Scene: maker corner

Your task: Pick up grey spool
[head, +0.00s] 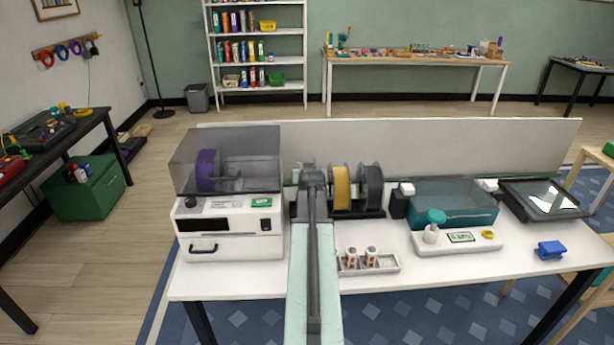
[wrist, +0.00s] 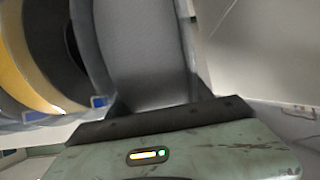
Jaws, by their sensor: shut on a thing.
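My gripper (head: 312,174) is at the back of the white table, just left of the yellow spool (head: 341,188), and is shut on the grey spool. The grey spool (wrist: 145,45) fills the upper middle of the wrist view, very close to the camera. In the head view I cannot make it out clearly behind my gripper and arm. The yellow spool also shows at the left of the wrist view (wrist: 22,65). A dark grey spool (head: 373,188) stands right of the yellow one in the head view. Whether the held spool touches its support is hidden.
A white machine with a smoky cover (head: 230,228) stands close on the left. A small tray with two striped reels (head: 392,264) lies in front. A teal-covered box (head: 455,205) is to the right. A pale panel (head: 480,150) runs behind the table.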

